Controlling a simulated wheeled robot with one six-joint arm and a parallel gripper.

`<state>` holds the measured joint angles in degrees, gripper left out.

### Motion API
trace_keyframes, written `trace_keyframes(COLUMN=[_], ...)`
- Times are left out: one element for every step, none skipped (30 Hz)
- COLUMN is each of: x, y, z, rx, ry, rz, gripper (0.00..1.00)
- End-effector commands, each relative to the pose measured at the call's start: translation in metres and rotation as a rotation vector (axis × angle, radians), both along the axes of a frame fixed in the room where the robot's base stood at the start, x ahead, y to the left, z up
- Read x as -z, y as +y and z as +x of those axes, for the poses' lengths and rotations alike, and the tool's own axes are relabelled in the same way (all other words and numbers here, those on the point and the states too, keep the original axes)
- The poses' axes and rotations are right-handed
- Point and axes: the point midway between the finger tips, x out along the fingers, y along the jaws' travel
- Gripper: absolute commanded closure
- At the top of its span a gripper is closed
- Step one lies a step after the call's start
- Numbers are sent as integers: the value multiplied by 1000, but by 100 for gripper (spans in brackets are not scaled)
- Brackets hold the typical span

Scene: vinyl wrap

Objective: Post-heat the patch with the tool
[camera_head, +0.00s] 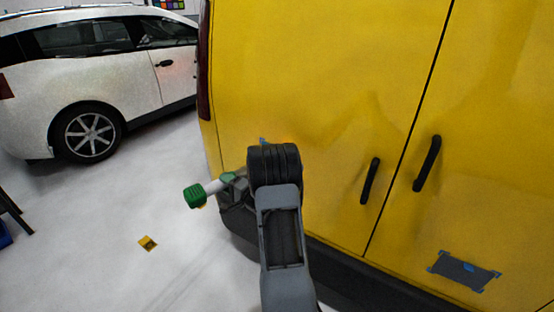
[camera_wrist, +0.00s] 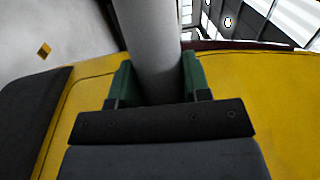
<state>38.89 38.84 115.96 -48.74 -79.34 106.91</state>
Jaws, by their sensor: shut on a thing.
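A grey rectangular patch (camera_head: 463,272) with blue tape at its edges lies on the lower right of the yellow van's rear door (camera_head: 500,210). My gripper (camera_head: 232,180) is shut on a tool (camera_head: 214,187) with a pale shaft and a green end, left of the van's rear corner and well apart from that patch. In the wrist view the tool's grey cylinder (camera_wrist: 152,35) stands between the green fingers of my gripper (camera_wrist: 156,80). The tool's far end is out of that view. A small bit of blue (camera_head: 262,141) shows on the van just above my wrist; what lies behind my arm is hidden.
Two black door handles (camera_head: 427,164) stick out from the van, and a dark bumper (camera_head: 350,275) runs below. A white car (camera_head: 100,70) stands at the back left. A small yellow item (camera_head: 148,243) lies on the otherwise open pale floor (camera_head: 110,210).

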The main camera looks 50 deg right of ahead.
Motion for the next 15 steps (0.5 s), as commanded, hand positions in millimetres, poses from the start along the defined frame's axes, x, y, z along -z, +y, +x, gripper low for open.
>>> trace_keyframes(x=[-2, -2, -2, -2, -2, -2, -2, -2, -2, -2, -2, -2, -2, -1, -1], y=[0, 0, 0, 1, 2, 7, 12, 18, 29, 37, 47, 59, 67, 76, 88], z=[0, 0, 0, 0, 0, -1, -1, -2, -4, -5, -7, -9, -10, -12, -14], rx=[0, 0, 0, 0, -1, -2, -2, -3, -5, -5, -7, -7, -7, -7, -7], ry=[-4, -4, -4, -4, -4, -4, -4, -3, -2, -2, -1, -2, -4, -4, -2], rz=[0, 0, 0, 0, 1, 1, 1, 1, 2, 2, 2, 1, 2, 2, 1], gripper=[100, 100, 100, 100, 100, 100, 100, 100, 100, 100, 100, 100, 100, 100, 100])
